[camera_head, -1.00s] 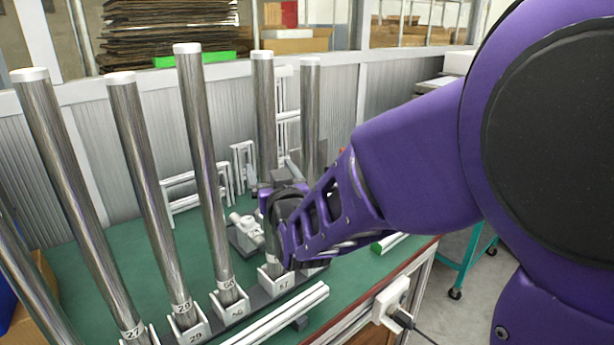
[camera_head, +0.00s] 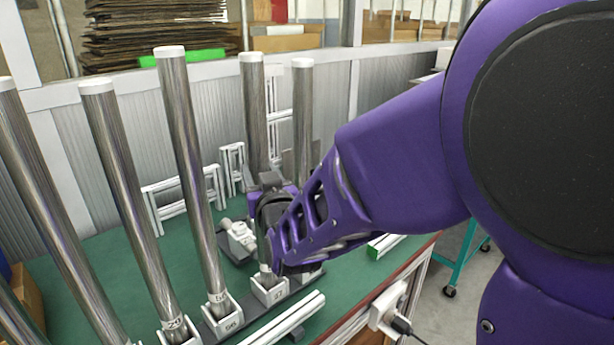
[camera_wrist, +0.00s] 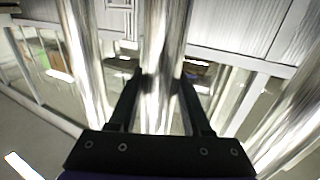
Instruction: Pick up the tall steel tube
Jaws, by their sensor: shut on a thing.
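A tall steel tube (camera_head: 255,115) with a white cap stands near upright at its numbered socket (camera_head: 270,290) on the bench. My gripper (camera_head: 272,205) is around its lower part, and the arm comes in from the right. In the wrist view the same bright tube (camera_wrist: 163,40) runs between the two dark fingers of my gripper (camera_wrist: 160,85), which are shut on it. The tube's foot is partly hidden by the gripper and the socket wall, so I cannot tell whether it is raised.
Similar tubes stand close by: one to the left (camera_head: 190,150), another farther left (camera_head: 130,180), one to the right behind my gripper (camera_head: 303,110). White frames (camera_head: 185,190) stand behind. White rails (camera_head: 285,325) lie in front on the green bench (camera_head: 345,290).

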